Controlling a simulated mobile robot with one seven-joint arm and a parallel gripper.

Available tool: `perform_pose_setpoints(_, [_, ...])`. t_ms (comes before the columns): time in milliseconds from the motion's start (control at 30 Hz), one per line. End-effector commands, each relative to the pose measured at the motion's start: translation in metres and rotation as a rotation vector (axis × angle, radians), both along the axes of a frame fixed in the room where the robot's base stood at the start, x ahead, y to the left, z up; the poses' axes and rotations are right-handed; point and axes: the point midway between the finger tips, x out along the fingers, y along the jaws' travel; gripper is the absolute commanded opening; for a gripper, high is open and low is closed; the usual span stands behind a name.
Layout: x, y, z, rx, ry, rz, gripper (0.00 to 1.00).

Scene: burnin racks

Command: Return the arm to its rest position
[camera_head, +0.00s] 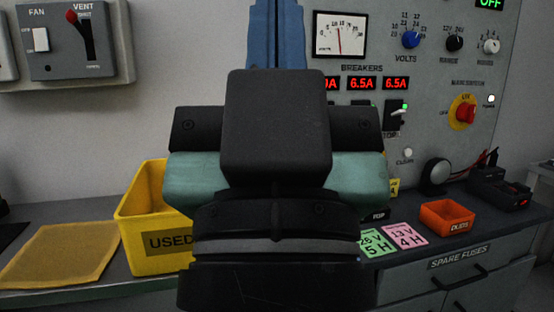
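My arm fills the middle of the head view, seen from behind. A large black block sits on its teal and black end, with a black wrist below. A blue part with a dark line down its middle rises from behind the block to the top edge of the picture. I take it to be part of my gripper (277,35). Its tips are not clearly in view, so I cannot tell whether it is open or shut. I see no object held. The arm hides the middle of the bench and part of the panel.
A yellow bin (155,258) marked USED stands left on the bench, beside a tan mat (62,255). Right lie green (378,243) and pink (404,235) cards and an orange tray (447,217). A control panel (430,130) with meter, knobs and red displays stands behind. A fan box (75,40) hangs upper left.

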Motion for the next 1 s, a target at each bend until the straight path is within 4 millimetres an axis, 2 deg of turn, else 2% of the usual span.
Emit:
perform_pose_setpoints(33, [0.0,0.0,0.033,0.0,0.0,0.0,0.0])
perform_pose_setpoints(600, [0.001,0.0,0.212,-0.001,0.001,0.001,0.0])
perform_pose_setpoints(800, [0.001,0.0,0.256,0.0,0.001,0.001,0.0])
perform_pose_setpoints(1000, [0.001,0.0,0.269,0.0,0.001,0.001,0.0])
